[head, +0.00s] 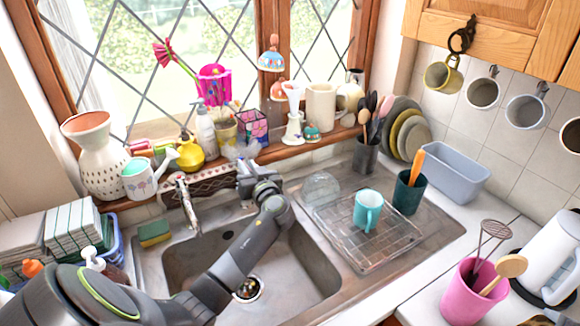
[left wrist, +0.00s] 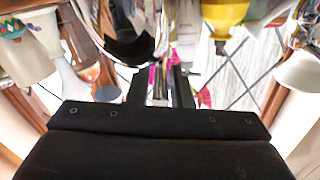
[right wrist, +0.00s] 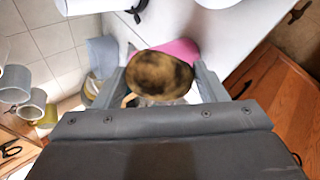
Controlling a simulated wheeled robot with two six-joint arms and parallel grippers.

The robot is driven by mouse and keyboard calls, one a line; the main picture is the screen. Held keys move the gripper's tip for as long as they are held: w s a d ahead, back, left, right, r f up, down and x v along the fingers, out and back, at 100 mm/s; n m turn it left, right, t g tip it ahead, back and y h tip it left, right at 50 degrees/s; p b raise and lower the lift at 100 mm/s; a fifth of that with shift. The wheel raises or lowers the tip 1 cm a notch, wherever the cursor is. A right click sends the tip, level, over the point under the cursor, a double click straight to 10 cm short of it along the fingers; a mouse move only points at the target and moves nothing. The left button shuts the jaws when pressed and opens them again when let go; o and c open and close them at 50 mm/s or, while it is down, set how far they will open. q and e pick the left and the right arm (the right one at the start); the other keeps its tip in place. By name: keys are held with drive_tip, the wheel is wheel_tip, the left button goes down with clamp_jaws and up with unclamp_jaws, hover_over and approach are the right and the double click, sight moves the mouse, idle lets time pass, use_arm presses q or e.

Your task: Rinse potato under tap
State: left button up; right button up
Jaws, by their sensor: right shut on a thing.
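A brown, yellowish potato (right wrist: 160,74) is between the fingers of my right gripper (right wrist: 160,88), which is shut on it. The right gripper is outside the head view. The chrome tap (head: 182,190) stands at the back left of the steel sink (head: 205,262). No water shows running. My left arm reaches across the sink, and its gripper (head: 250,172) is behind the sink, just below the windowsill, right of the tap. In the left wrist view its fingers (left wrist: 161,92) are a little apart, with something narrow and shiny between or behind them. I cannot tell whether they grip it.
A drying rack (head: 385,238) with a turquoise mug (head: 368,210) stands right of the sink. A sponge (head: 154,233) lies behind the sink's left side. The sill holds a vase (head: 95,150), bottles and ornaments. A pink pot (head: 468,295) with utensils and a kettle (head: 548,258) stand at the right.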

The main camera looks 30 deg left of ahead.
use_arm(q)
clamp_jaws()
drive_tip(key=n+g+b, duration=0.1)
drive_tip(key=b, duration=0.1)
drive_tip(key=w+g+y+b, duration=0.1)
drive_tip(key=b, duration=0.2)
drive_tip(key=n+g+b, duration=0.1)
drive_tip(key=b, duration=0.1)
drive_tip(key=shift+w+d+f+n+g+y+b, duration=0.15)
drive_tip(key=shift+d+f+n+g+y+b, duration=0.15)
drive_tip(key=shift+g+b, duration=0.1)
drive_tip(key=shift+w+r+n+g+b, duration=0.15)
drive_tip(key=shift+r+n+g+b, duration=0.15)
drive_tip(key=shift+g+b, duration=0.3)
use_arm(e)
wheel_tip(320, 180, down, 9)
use_arm(q)
drive_tip(key=shift+o, duration=1.8)
unclamp_jaws()
drive_tip(key=shift+d, duration=0.1)
